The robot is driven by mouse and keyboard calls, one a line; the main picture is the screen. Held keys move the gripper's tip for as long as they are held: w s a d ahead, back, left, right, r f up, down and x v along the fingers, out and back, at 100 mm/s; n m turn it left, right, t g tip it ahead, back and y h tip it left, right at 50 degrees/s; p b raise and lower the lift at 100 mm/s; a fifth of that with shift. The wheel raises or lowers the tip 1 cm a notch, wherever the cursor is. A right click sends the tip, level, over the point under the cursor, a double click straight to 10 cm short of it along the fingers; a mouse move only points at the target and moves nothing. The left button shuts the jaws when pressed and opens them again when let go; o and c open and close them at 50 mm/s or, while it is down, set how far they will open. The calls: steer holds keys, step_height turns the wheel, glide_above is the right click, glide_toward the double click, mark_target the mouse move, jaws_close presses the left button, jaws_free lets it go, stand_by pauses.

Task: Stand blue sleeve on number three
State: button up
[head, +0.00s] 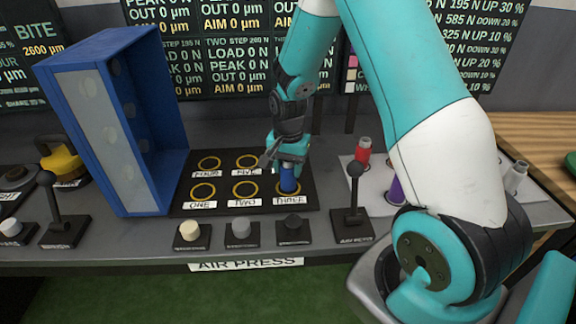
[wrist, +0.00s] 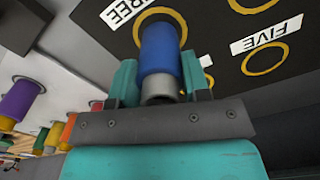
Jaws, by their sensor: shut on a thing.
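The blue sleeve (head: 288,178) is upright at the ring of number three, whose label (head: 290,201) is at the front right of the black mat (head: 217,207). My gripper (head: 287,150) is above it, shut on its upper part. In the wrist view the blue sleeve (wrist: 161,50) is between my two fingers (wrist: 158,85), with a grey end towards the camera. Its far end lies over the yellow ring of number three (wrist: 160,14). I cannot tell whether it touches the mat.
A blue open-sided frame (head: 130,130) stands left of the mat. A black lever (head: 352,205) and a pale tray with a red sleeve (head: 363,152) and a purple sleeve (head: 396,190) are to the right. Several knobs (head: 240,230) line the front. The other rings (head: 245,189) are empty.

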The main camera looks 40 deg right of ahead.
steer(key=shift+f, duration=0.15)
steer(key=o, duration=1.1)
steer(key=shift+o, duration=0.2)
step_height(320, 180, up, 11)
steer(key=shift+r+b, duration=0.1)
steer(key=shift+b, duration=0.55)
steer(key=s+a+r+n+y, duration=0.1)
steer(key=s+a+r+n, duration=0.35)
steer(key=a, duration=0.25)
steer(key=s+a+r+n+y, duration=0.1)
steer(key=s+a+r+n, duration=0.2)
steer(key=s+a+n, duration=0.3)
steer(key=s+a+r+n+y, duration=0.1)
steer(key=s+a+n+y, duration=0.1)
steer(key=s+a+n, duration=0.6)
steer(key=s+a, duration=0.1)
steer(key=s, duration=0.2)
steer(key=shift+s+a+r, duration=0.3)
steer(key=shift+s, duration=0.1)
